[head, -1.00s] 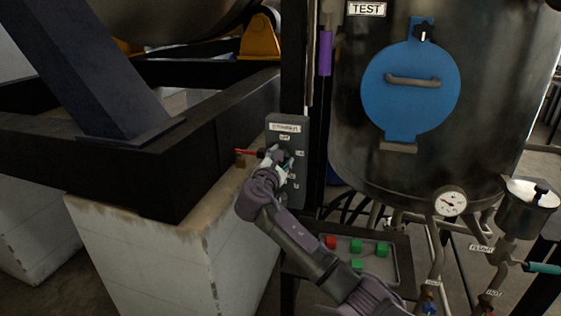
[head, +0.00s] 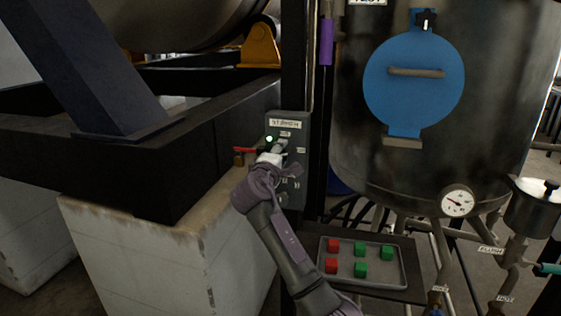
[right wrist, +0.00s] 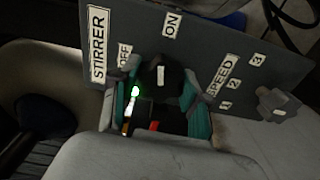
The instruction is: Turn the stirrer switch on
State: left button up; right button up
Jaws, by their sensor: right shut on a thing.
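The grey stirrer panel (head: 298,196) stands upright left of the tank in the head view. In the right wrist view the panel (right wrist: 205,45) shows STIRRER, OFF, ON and SPEED labels. The black stirrer switch knob (right wrist: 160,76) sits between my right gripper's fingers; its white mark lies toward the ON label (right wrist: 172,25). A green lamp (head: 269,139) beside the switch is lit, and it also glows in the right wrist view (right wrist: 135,91). My right gripper (head: 277,150) is shut on the knob. My left gripper is not in view.
A grey speed knob (right wrist: 278,103) is beside the 1, 2, 3 labels. A red lever (head: 244,150) is close left of the panel. A tank with a blue hatch (head: 415,105) stands right; a dark beam (head: 150,170) is left.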

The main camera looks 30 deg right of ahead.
jog(key=shift+f+m+b, duration=0.15)
jog(key=shift+m+b, duration=0.5)
jog(key=shift+m, duration=0.55)
jog(key=o, duration=1.1)
jog(key=shift+o, duration=0.2)
jog(key=shift+s+a, duration=0.1)
jog(key=v, duration=1.1)
jog(key=shift+s+a, duration=0.3)
